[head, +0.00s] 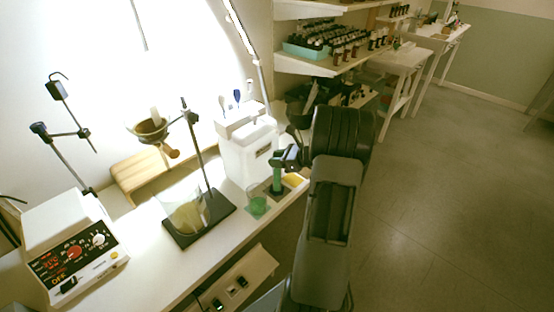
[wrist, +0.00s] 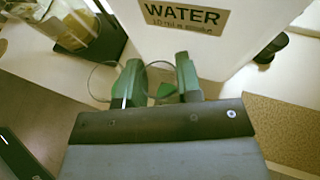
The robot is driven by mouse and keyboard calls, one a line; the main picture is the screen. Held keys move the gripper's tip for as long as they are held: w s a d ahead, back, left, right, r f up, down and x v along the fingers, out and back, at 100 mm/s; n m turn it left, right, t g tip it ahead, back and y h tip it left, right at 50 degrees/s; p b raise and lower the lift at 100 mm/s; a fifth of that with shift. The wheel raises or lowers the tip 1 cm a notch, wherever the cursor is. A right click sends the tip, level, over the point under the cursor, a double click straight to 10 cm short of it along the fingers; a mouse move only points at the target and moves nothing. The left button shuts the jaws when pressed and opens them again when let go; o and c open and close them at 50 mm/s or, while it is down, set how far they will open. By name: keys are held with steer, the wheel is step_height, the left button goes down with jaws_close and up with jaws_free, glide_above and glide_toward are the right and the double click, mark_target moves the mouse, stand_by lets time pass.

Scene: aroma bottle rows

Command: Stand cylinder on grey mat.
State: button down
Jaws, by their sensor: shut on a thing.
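A slim green cylinder (head: 277,180) stands upright at the front edge of the white bench, in front of the white water tank (head: 247,150). My gripper (head: 284,159) is shut on its upper part. In the wrist view, the two fingers of my gripper (wrist: 160,82) have a small green piece of the cylinder (wrist: 164,91) between them; the rest is hidden. A speckled grey-brown mat (wrist: 285,125) lies at the right of the wrist view. In the head view, a dark patch lies under the cylinder; I cannot tell whether its base touches it.
A green-tinted glass beaker (head: 257,207) stands close left of the cylinder. A yellow item (head: 294,180) lies just to its right. A stand with a dark base (head: 200,228) and a glass vessel is further left, then a white device with dials (head: 75,255). Shelves of bottles are behind.

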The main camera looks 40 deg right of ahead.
steer(key=shift+f, duration=0.1)
steer(key=c, duration=1.3)
jaws_free()
steer(key=shift+f, duration=0.15)
steer(key=o, duration=0.5)
